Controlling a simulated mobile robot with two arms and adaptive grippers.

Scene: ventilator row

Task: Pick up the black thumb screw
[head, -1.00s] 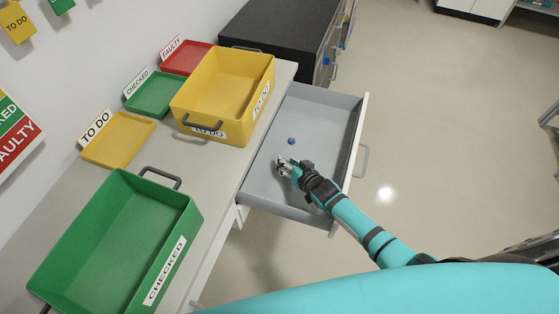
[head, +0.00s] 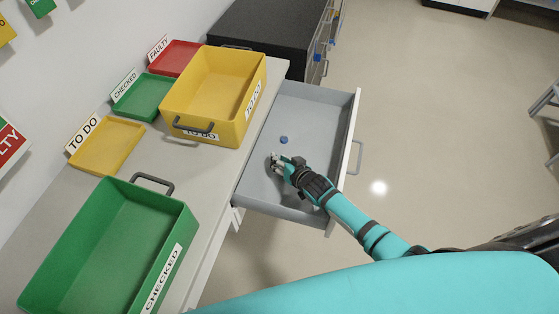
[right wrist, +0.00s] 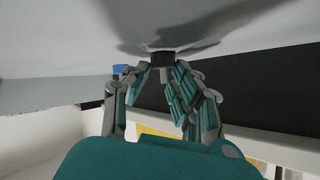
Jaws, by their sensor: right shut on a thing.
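The black thumb screw (right wrist: 163,57) shows in the right wrist view as a small dark piece between my fingertips, close against the pale drawer surface. My right gripper (head: 276,160) is low inside the open grey drawer (head: 305,105) and is shut on the screw. The gripper also shows in the right wrist view (right wrist: 161,70), with its fingers on both sides of the screw. In the head view the screw is too small and covered to make out clearly. My left gripper is not in view.
A small blue piece (head: 284,140) lies in the drawer just beyond my right gripper. The drawer walls surround the hand. On the worktop stand a yellow TO DO bin (head: 190,105), a green CHECKED bin (head: 75,230), and yellow (head: 107,147), green (head: 150,97) and red (head: 175,58) trays.

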